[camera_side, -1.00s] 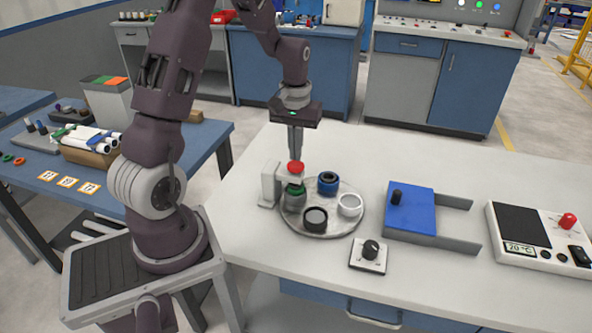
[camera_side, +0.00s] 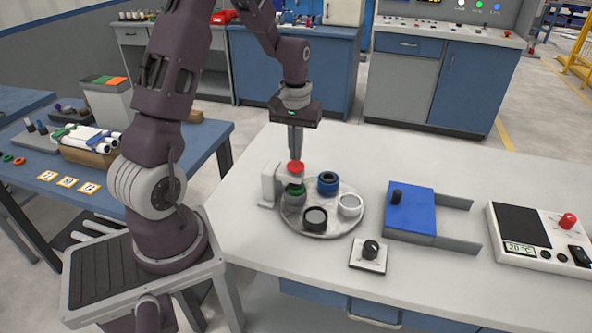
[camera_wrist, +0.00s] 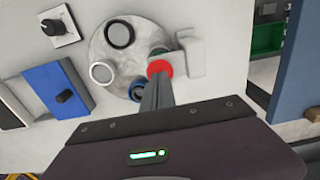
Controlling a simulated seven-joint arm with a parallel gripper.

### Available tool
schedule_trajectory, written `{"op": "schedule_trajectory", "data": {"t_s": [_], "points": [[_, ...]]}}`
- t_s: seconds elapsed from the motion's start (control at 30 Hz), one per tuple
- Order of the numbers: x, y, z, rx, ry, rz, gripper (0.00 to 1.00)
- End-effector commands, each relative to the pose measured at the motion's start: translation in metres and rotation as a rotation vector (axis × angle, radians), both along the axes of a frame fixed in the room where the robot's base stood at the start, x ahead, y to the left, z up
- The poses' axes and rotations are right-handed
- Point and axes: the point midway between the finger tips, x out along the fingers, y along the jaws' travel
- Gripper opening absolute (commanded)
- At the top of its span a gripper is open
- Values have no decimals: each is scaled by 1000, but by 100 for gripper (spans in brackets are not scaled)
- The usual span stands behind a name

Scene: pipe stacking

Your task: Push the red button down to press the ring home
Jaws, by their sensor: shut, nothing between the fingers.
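The red button (camera_side: 296,167) tops a small white press (camera_side: 269,184) at the left rim of a round grey turntable (camera_side: 335,228). It also shows in the wrist view (camera_wrist: 160,69). My gripper (camera_side: 295,158) is shut and empty, pointing down, with its fingertips at the button's top; touching seems likely but I cannot be sure. In the wrist view its fingers (camera_wrist: 158,82) reach the button's edge. Under the press head sits a holder with a green ring (camera_side: 295,190); the ring is partly hidden, so its seating cannot be told.
The turntable also carries a blue ring piece (camera_side: 328,183), a white ring (camera_side: 350,205) and a dark-topped piece (camera_side: 315,218). A knob box (camera_side: 369,254), a blue slide fixture (camera_side: 411,208) and a control panel (camera_side: 540,235) stand to the right. The back of the table is clear.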

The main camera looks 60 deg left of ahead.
Motion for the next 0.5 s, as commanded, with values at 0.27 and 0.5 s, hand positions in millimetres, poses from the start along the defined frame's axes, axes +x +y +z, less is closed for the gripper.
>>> {"op": "schedule_trajectory", "data": {"t_s": [0.27, 0.5], "points": [[0, 0, -1, 0, 0, 0, 0], [0, 0, -6, -1, 1, 0, 0]]}}
